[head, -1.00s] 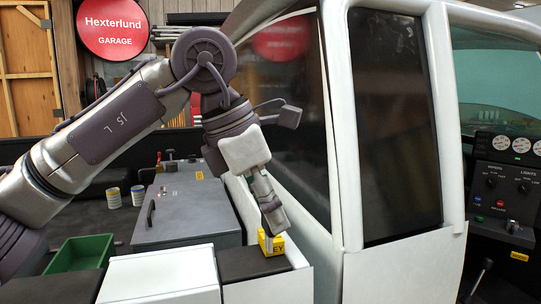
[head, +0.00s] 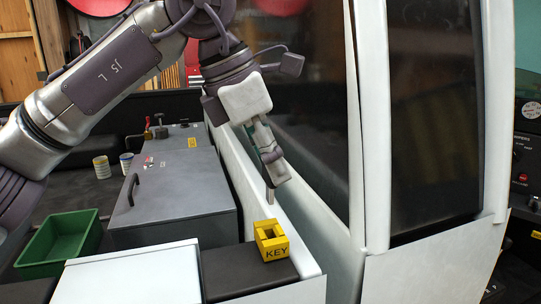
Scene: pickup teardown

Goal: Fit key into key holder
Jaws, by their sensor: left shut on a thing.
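The yellow key holder (head: 272,245), a block marked KEY with an opening in its top, stands on the dark pad near the truck's side. My left gripper (head: 274,170) comes down from above and is shut on a slim, pale grey piece that looks like the key (head: 270,196). The key points downward above the holder's back edge, apart from it as seen here. The fingers hide its upper part. My right gripper is not in view.
A grey toolbox (head: 175,185) with a dark handle stands behind and left. A green bin (head: 62,238) lies at the left, with small rolls (head: 102,167) behind it. The white truck cab pillar (head: 368,120) rises close on the right.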

